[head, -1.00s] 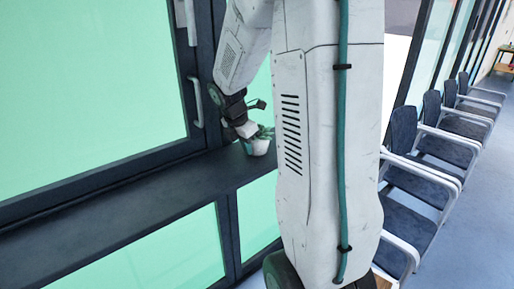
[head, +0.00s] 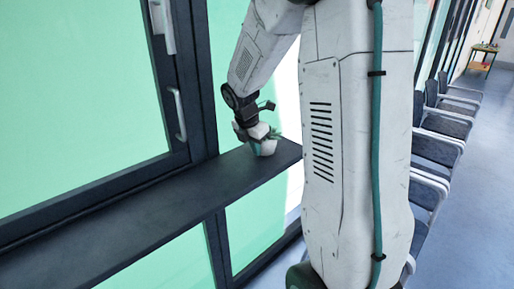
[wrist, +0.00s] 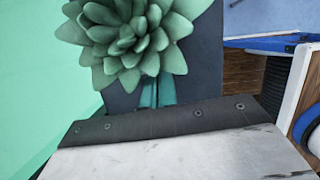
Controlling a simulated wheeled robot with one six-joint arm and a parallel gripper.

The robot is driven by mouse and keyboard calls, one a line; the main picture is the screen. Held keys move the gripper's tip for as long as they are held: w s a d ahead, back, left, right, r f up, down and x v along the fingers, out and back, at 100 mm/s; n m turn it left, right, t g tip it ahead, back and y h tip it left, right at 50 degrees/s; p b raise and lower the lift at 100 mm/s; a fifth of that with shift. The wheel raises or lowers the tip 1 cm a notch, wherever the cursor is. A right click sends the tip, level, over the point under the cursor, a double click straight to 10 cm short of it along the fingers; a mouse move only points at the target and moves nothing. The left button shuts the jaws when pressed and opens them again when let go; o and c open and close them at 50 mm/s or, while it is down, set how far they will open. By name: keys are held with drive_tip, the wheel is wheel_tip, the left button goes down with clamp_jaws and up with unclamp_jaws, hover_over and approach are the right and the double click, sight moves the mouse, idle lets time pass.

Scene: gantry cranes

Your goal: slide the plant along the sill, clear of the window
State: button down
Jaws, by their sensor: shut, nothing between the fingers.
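The plant is a green succulent in a small white pot (head: 267,147). It stands upright on the dark window sill (head: 130,210), near the sill's right end. In the wrist view its rosette (wrist: 125,40) fills the top middle; its pot is hidden there. My gripper (head: 250,134) is low over the sill, at the left side of the plant. It is shut and holds nothing. Its teal fingers show just below the leaves in the wrist view; whether they touch the pot I cannot tell. The window (head: 80,100) with its pale handle is left of the plant, beyond a dark frame post.
A row of dark chairs with white armrests (head: 440,150) stands along the wall at right, partly behind my arm. A small table (head: 483,58) is far off. The sill left of my gripper is bare. Open blue floor (head: 460,220) lies at right.

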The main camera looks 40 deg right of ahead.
drive_tip(key=a, duration=0.2)
drive_tip(key=a+r, duration=0.1)
drive_tip(key=a, duration=0.1)
drive_tip(key=shift+a, duration=0.1)
drive_tip(key=v, duration=0.9)
drive_tip(key=shift+s, duration=0.15)
